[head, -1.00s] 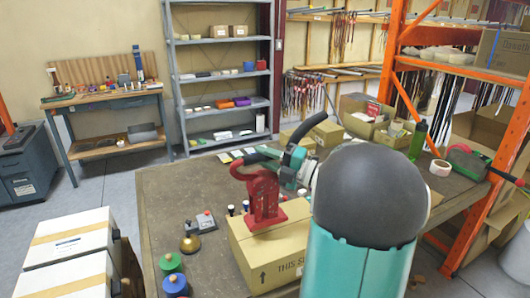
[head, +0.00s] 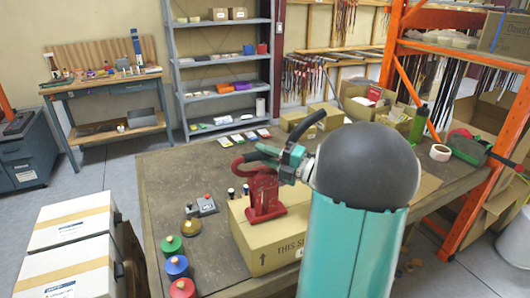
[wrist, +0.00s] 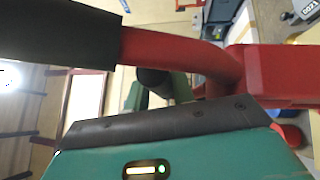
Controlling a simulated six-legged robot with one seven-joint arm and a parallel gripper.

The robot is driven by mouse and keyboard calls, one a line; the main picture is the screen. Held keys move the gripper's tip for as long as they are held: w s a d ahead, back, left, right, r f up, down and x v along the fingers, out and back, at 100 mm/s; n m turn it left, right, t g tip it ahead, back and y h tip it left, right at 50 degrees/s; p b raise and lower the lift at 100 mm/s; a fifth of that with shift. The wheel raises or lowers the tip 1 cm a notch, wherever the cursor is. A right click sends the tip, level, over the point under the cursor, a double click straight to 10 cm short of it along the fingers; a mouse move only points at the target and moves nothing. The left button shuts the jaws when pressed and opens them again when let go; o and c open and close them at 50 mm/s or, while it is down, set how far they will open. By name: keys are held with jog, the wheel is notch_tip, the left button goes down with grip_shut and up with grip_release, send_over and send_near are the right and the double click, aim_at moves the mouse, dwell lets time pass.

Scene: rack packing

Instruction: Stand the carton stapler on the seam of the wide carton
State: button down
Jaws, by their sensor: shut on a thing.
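The carton stapler (head: 263,192) is red with a black grip and stands upright over the top of the wide carton (head: 275,250). Its flat base looks at or very near the cardboard; I cannot tell if it touches. My gripper (head: 287,160), teal with dark jaws, is shut on the upper part of the stapler. In the wrist view the stapler's red arm (wrist: 180,52) and black grip (wrist: 60,35) pass above a dark jaw. The carton's seam is mostly hidden by the stapler and my arm, which also covers the carton's right part.
Green, blue and red round-knobbed pieces (head: 176,267) stand left of the carton, with a brass one (head: 192,224) and a grey device (head: 205,206) behind. A tape roll (head: 440,152) and open boxes lie at the far right. The table's left part (head: 160,190) is mostly clear.

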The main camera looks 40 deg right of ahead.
jog(key=shift+r, duration=0.15)
jog(key=c, duration=1.1)
grip_release()
jog(key=shift+f, duration=0.25)
jog(key=v, duration=1.3)
jog(key=shift+s, duration=0.35)
jog(key=shift+d, duration=0.15)
